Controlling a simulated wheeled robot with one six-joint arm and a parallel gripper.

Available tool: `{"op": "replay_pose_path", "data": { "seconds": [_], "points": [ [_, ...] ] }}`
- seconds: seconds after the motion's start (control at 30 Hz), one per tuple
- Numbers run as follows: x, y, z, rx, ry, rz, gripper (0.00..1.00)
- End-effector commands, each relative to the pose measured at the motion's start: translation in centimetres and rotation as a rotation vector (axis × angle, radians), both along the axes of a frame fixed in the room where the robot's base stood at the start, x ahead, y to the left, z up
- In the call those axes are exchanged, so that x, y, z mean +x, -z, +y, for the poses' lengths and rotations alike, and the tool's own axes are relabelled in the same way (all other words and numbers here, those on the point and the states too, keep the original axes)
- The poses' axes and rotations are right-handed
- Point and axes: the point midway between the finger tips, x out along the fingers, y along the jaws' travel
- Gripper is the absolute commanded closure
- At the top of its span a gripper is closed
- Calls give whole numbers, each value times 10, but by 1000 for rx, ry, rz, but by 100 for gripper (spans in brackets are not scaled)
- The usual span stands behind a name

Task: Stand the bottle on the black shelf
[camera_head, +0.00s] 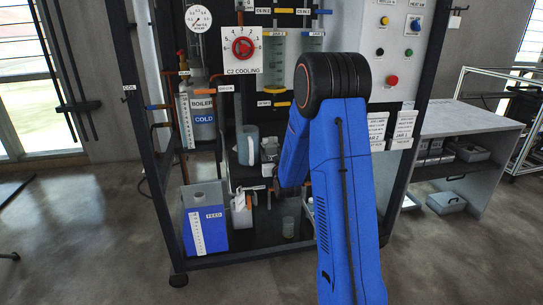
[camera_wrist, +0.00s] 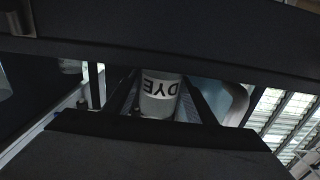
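In the wrist view a pale grey bottle (camera_wrist: 160,104) with a white DYE label, read upside down, lies between the two dark fingers of my gripper (camera_wrist: 161,88). The fingers stand apart, one on each side of it; I cannot tell whether they touch it. In the head view my blue arm hides most of my gripper (camera_head: 290,188), which is in front of the rack. A small whitish container (camera_head: 269,148) beside the grey-blue jug (camera_head: 247,145) may be this bottle; its label is too small to read there. I cannot single out the black shelf with certainty.
A blue FEED container (camera_head: 205,222) and a white container (camera_head: 241,215) stand low in the rack, with a clear beaker (camera_head: 288,227) nearby. Dark posts (camera_head: 148,130) frame the rack. A grey bench (camera_head: 460,120) stands at right. The floor in front is clear.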

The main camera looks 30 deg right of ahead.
Motion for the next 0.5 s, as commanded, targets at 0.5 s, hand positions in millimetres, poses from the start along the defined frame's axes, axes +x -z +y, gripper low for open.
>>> {"op": "replay_pose_path", "data": {
  "seconds": [0.5],
  "points": [
    [-60,-3,17,0,0,0,50]
  ]
}}
